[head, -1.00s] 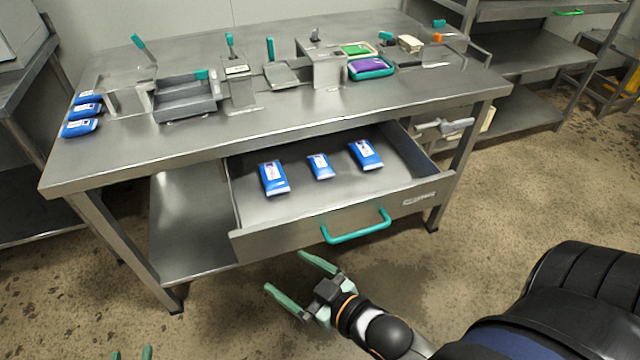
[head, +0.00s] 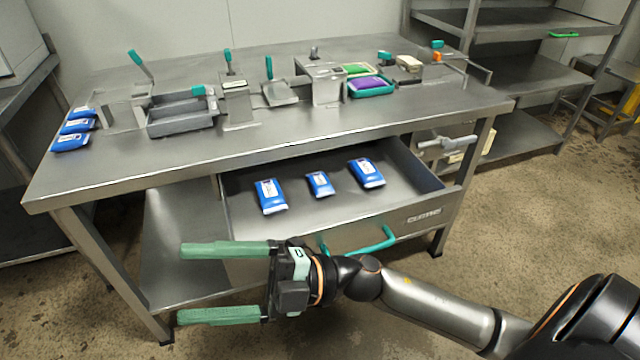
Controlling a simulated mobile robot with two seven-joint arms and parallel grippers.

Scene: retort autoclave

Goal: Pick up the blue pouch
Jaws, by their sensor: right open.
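Blue pouches lie in two places. In the open drawer (head: 421,217) there is a left pouch (head: 270,195), a smaller middle pouch (head: 319,184) and a right pouch (head: 366,173), lying flat and apart. Three more blue pouches (head: 72,141) lie in a row at the table's left end. My right gripper (head: 200,283) is open and empty, its green fingers pointing left. It is in front of the drawer and appears nearer to me than the drawer front, touching no pouch. It hides part of the drawer front. My left gripper is not in view.
The steel table (head: 110,174) carries a grey divided tray (head: 182,122), metal fixtures with teal handles, and a teal tray (head: 371,91) with a purple item. The drawer's teal handle (head: 388,240) juts forward, partly behind my right arm. A steel shelf rack (head: 510,70) stands at the right.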

